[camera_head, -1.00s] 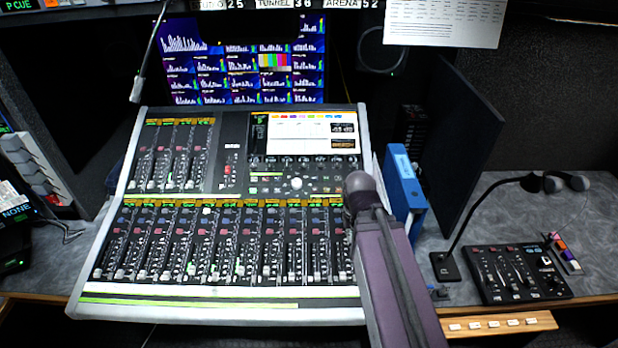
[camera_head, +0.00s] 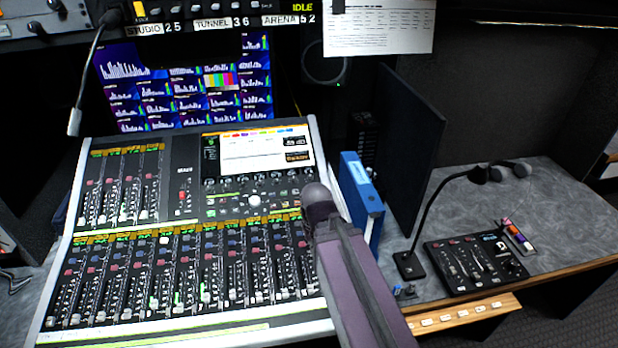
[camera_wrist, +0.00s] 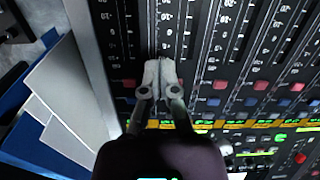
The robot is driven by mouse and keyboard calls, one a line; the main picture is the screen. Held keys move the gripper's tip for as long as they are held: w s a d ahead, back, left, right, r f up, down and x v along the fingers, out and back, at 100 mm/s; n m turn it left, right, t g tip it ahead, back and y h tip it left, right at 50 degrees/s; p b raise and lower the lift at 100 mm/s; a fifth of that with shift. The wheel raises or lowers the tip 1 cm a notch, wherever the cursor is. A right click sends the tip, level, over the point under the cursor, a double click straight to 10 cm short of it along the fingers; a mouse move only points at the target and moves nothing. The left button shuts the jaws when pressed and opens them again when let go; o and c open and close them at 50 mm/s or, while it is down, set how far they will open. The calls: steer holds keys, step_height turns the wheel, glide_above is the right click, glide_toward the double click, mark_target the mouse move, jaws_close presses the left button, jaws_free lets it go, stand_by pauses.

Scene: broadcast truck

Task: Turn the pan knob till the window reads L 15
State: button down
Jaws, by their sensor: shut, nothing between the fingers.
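The mixing console (camera_head: 160,335) fills the left and middle of the head view. A row of small knobs (camera_head: 250,178) lies below its lit screen (camera_head: 250,146); I cannot tell which is the pan knob. A small amber window (camera_head: 297,156) sits right of the screen, its text too small to read. In the wrist view my gripper (camera_wrist: 160,70) is shut and empty, with its fingertips over the black fader strips near the console's pale side edge. In the head view my arm covers the console's lower right, and the fingertips are hidden.
A blue binder (camera_head: 361,195) stands close beside the console's right edge; it also shows in the wrist view (camera_wrist: 20,125). A gooseneck microphone (camera_head: 412,265) and a small control panel (camera_head: 475,265) stand on the grey desk at right. Monitors (camera_head: 185,85) are behind the console.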

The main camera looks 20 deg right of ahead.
mark_target(310, 176)
stand_by(0.3)
steer(key=c, duration=0.7)
jaws_free()
steer(key=shift+w+r, duration=0.15)
steer(key=shift+w, duration=0.05)
steer(key=shift+o, duration=0.8)
steer(key=w+d+r+t+p, duration=0.2)
steer(key=w+r+p, duration=0.4)
steer(key=w, duration=0.5)
steer(key=w+d+r+t+p, duration=0.2)
steer(key=w+d+r+p, duration=0.2)
steer(key=w+r+p, duration=0.3)
steer(key=w+r, duration=0.1)
steer(key=w, duration=0.4)
steer(key=shift+w+m+t, duration=0.2)
steer(key=shift+m+t, duration=0.1)
steer(key=shift+m, duration=0.1)
steer(key=shift+f, duration=0.15)
steer(key=b+x, duration=0.8)
steer(key=x, duration=0.1)
steer(key=b+x, duration=0.4)
steer(key=shift+d+f+b, duration=0.2)
steer(key=shift+d+b, duration=0.05)
steer(key=shift+b, duration=0.15)
jaws_close()
